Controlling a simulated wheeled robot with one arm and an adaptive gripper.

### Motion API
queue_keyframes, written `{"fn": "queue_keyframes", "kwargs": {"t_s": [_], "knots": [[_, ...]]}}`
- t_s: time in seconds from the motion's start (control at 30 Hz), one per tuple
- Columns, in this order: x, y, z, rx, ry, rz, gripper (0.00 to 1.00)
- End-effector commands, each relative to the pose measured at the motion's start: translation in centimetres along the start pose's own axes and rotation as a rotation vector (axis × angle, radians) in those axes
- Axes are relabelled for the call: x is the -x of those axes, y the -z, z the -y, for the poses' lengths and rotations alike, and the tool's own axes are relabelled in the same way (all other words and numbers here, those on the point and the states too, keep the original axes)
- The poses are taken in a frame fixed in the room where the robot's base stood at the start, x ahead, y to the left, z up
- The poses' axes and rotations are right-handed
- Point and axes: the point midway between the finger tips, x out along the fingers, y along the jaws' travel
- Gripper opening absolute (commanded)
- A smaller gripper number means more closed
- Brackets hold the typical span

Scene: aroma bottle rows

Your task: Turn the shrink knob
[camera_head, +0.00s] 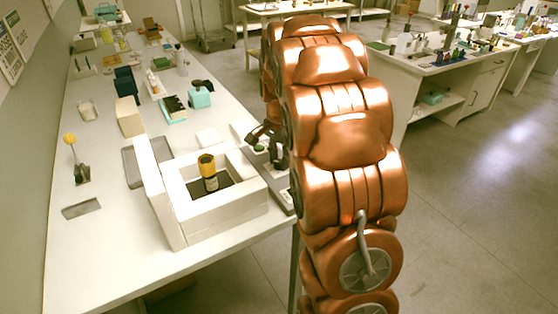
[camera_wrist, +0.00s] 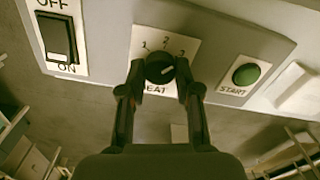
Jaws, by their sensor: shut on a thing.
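In the wrist view a round black knob (camera_wrist: 160,70) sits on a white label plate marked 1, 2 and 3, with "EAT" readable below it and the first letter hidden by a finger. A light mark on the knob points to the upper right, roughly toward the 3. My gripper (camera_wrist: 160,77) has one finger on each side of the knob and is shut on it. In the head view my gripper (camera_head: 263,140) is at the panel side of the white open-topped machine (camera_head: 228,219). The knob is hidden there by my arm and gripper.
An OFF/ON rocker switch (camera_wrist: 58,38) is left of the knob and a green START button (camera_wrist: 246,74) is right. The long table (camera_head: 105,245) holds several boxes and trays further back.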

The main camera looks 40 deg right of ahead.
Motion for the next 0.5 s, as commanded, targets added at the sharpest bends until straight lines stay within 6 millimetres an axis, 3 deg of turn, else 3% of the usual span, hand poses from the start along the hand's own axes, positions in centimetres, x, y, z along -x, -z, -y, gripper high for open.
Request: {"fn": "queue_keyframes", "kwargs": {"t_s": [0.5], "knots": [[-0.23, -0.07, 0.11, 0.446, 0.000, 0.001, 0.00]]}}
